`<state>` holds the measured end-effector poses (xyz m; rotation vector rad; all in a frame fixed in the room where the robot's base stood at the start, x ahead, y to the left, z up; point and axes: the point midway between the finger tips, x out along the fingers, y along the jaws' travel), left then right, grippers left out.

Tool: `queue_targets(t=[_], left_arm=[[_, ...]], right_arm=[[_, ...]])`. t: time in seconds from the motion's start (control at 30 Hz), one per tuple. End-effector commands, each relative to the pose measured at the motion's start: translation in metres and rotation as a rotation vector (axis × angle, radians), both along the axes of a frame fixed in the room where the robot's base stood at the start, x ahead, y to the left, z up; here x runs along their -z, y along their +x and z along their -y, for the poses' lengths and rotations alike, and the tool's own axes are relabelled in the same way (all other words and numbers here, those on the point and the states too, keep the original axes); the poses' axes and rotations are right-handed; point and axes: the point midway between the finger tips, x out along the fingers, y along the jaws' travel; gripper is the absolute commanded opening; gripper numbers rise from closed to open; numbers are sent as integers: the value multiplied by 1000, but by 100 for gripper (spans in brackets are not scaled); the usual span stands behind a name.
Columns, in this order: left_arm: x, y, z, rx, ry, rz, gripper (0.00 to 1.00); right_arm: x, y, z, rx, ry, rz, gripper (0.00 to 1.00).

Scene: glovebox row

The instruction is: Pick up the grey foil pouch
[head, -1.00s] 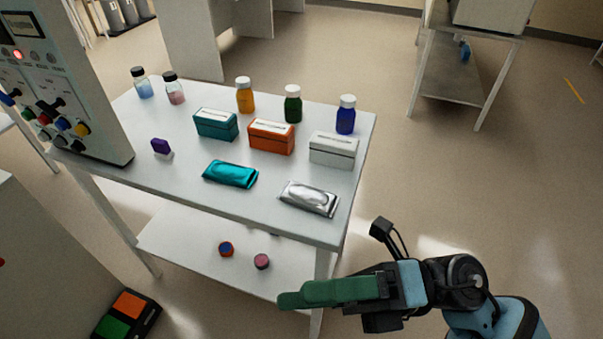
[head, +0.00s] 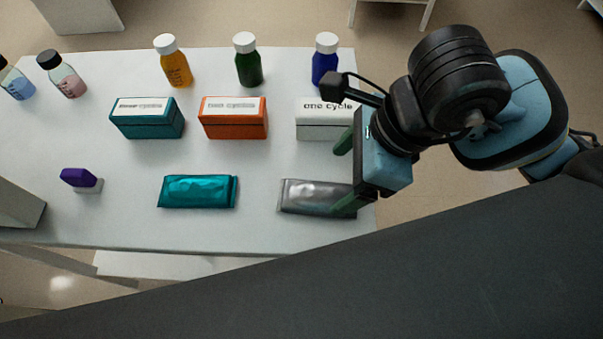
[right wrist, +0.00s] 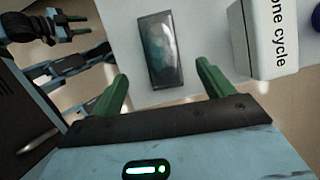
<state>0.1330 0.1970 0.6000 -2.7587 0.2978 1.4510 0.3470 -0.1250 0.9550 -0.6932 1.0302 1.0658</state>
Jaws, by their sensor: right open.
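The grey foil pouch (head: 308,195) lies flat near the front right of the white table. Its right end is covered by a finger of my right gripper (head: 344,174) in the head view. That gripper is open and empty, with green fingers spread apart. In the right wrist view, the pouch (right wrist: 162,50) lies beyond and between the fingertips (right wrist: 162,74), and neither finger touches it there. Part of another arm, apparently my left (right wrist: 60,25), shows at the upper left of the right wrist view; its jaw state is unclear.
A white box (head: 318,128) stands just behind the pouch, partly hidden by my right arm. A teal pouch (head: 198,191) lies to the left, with orange (head: 233,119) and teal (head: 147,119) boxes behind. Several bottles line the back. A purple-topped item (head: 79,178) is further left.

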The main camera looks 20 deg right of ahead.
Motion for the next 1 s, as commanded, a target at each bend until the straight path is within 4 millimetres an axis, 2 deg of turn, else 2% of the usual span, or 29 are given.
queue_targets(t=[0.23, 0.5, 0.67, 1.0], left_arm=[[1, -2, 2, -3, -4, -5, 36], [6, -7, 2, -3, -4, -16, 36], [5, -6, 2, -2, -3, -15, 36], [6, -5, 1, -2, -2, -13, 36]], right_arm=[[2, 2, 2, 3, -13, 10, 80], [24, 4, -7, 2, -12, 6, 80], [26, 5, -8, 3, -11, 9, 80], [65, 11, -25, 2, -11, 5, 80]])
